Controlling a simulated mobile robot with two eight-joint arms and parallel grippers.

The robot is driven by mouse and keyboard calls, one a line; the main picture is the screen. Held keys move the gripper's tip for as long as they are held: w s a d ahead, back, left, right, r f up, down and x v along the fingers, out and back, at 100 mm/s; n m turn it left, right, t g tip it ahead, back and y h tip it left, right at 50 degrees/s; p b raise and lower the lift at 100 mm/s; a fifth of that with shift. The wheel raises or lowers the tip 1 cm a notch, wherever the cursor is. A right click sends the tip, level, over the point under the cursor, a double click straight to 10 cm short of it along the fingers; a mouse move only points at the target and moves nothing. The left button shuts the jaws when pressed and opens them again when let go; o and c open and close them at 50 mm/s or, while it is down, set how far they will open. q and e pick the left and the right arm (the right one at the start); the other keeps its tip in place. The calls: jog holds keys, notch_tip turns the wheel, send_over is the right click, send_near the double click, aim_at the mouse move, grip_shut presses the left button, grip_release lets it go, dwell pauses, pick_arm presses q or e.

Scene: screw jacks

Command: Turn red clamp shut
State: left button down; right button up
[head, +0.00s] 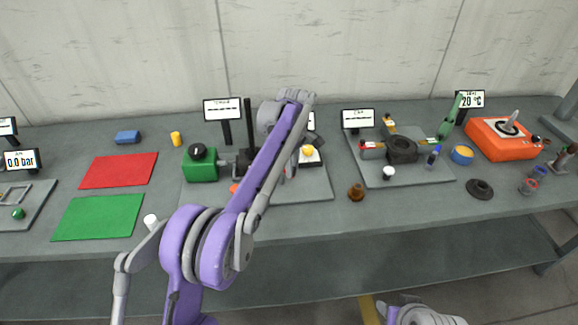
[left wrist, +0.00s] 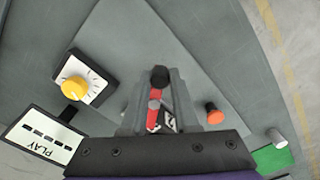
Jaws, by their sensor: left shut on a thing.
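My left gripper (left wrist: 158,88) is shut on a narrow red part with a dark round end (left wrist: 160,77), seen in the left wrist view. The red part (left wrist: 153,112) lies between the two grey fingers and looks like the red clamp, though most of it is hidden. A small white and black patch shows beside it. In the head view my purple left arm crosses the middle station and hides the clamp and most of the gripper. My right gripper is not seen; only part of my right arm shows at the bottom edge.
A yellow knob (left wrist: 75,88) on a white plate stands left of the gripper, near a PLAY display (left wrist: 40,140). An orange knob (left wrist: 214,113) is close on the right.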

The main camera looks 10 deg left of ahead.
pick_arm(q)
jog(key=shift+w+d+n, duration=0.15)
jog(key=shift+w+n, duration=0.2)
jog(key=shift+n, duration=0.45)
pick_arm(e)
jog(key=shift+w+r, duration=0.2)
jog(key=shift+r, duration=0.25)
pick_arm(q)
jog(key=c, duration=0.7)
grip_release()
jog(key=shift+o, duration=0.2)
notch_tip(320, 180, up, 11)
jog(key=p, duration=0.2)
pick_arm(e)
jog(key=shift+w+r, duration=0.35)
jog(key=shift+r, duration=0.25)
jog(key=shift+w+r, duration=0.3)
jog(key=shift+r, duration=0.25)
